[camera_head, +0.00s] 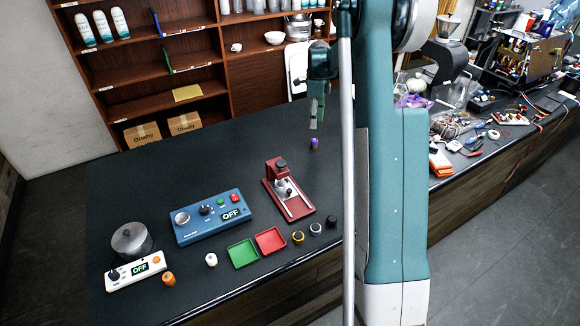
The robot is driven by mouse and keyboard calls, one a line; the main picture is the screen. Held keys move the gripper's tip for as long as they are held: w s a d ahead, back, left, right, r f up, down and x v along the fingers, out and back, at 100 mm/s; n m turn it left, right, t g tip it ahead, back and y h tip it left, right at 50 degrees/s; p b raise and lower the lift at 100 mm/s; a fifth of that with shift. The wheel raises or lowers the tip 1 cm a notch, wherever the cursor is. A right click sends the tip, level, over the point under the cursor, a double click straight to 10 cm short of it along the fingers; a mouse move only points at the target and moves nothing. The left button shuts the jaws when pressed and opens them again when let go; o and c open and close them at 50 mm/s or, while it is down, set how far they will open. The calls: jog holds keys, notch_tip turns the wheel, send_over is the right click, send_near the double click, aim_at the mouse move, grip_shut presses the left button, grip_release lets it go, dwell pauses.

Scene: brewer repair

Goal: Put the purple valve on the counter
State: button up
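The small purple valve (314,143) shows against the dark counter (200,165), near its back edge and right of the middle. It looks upright and seems to rest on the counter, though I see no clear contact line. My gripper (315,122) points down just above the valve, with a small gap between its tips and the valve's top. I see the gripper from the side, so its finger opening is hidden.
A red press (287,190), a blue control box (211,216), green (243,253) and red (270,241) trays, several small knobs and a scale with a pot (131,240) stand nearer the front. Counter around the valve is clear. Shelves (160,55) stand behind.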

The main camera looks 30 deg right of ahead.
jog(key=s+a+r+n+t, duration=0.2)
jog(key=s+a+r+n, duration=0.5)
jog(key=a+r, duration=0.4)
jog(key=s+a+r+n+t, duration=0.1)
jog(key=s+a+r+n, duration=0.4)
jog(key=s+a+r, duration=0.65)
jog(key=s+a+f+n+t, duration=0.2)
jog(key=s+a+n, duration=0.5)
jog(key=s, duration=0.5)
jog(key=s+a+f+n+t, duration=0.2)
jog(key=s+a+f+n, duration=0.2)
jog(key=s+a+n, duration=0.3)
jog(key=s+a, duration=0.3)
jog(key=s, duration=0.3)
jog(key=shift+s+a+n, duration=0.15)
jog(key=shift+s+n, duration=0.1)
jog(key=shift+n, duration=0.05)
